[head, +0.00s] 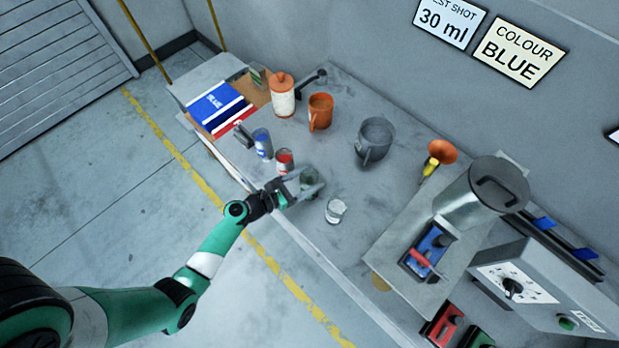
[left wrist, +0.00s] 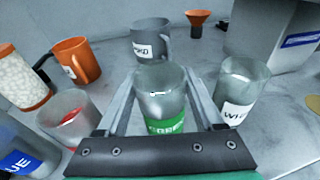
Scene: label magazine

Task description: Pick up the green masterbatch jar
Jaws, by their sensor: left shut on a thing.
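The green masterbatch jar (left wrist: 162,98) is a clear jar with a green label, seen in the left wrist view between my left gripper's two fingers. In the head view the jar (head: 310,180) stands at the front part of the bench, partly covered by the gripper. My left gripper (head: 297,185) is shut on the jar, a finger on each side of it; it also shows in the left wrist view (left wrist: 160,100). I cannot tell whether the jar's base touches the bench. My right gripper is not in view.
A red-labelled jar (head: 284,161) and a blue jar (head: 262,144) stand to the left. A white-labelled jar (head: 336,211) stands close on the right. An orange mug (head: 320,111) and a grey jug (head: 375,141) stand behind. Bare bench (head: 300,240) edge runs along the front.

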